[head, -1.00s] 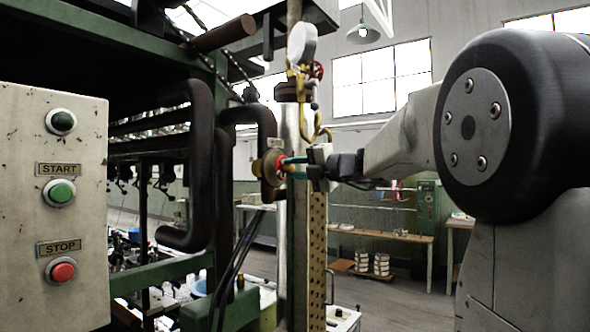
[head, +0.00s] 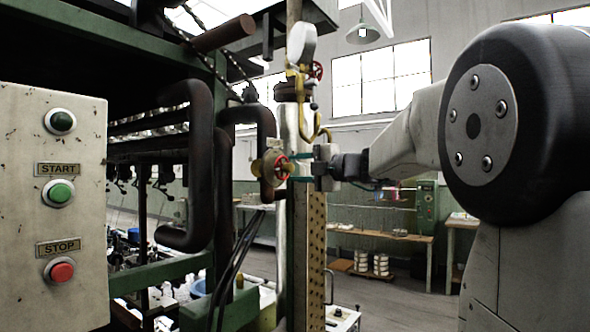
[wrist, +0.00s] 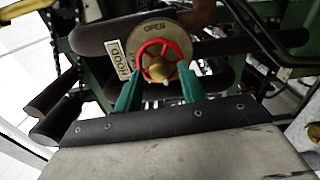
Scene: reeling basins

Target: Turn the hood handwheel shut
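The hood handwheel is a small red wheel (head: 283,168) with a brass hub, on a brass-coloured valve in front of the dark pipes. In the wrist view the red wheel (wrist: 163,45) sits before a round plate marked OPEN, with a HOOD label (wrist: 117,59) beside it. My gripper (head: 295,168) is just right of the wheel in the head view, pointing at it. Its two green fingers are spread apart, with tips close to either side of the wheel's rim in the wrist view (wrist: 160,75). I cannot tell whether they touch it.
A control box (head: 55,200) with START and STOP buttons stands at the left. Thick dark pipes (head: 200,165) lie left of the valve.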

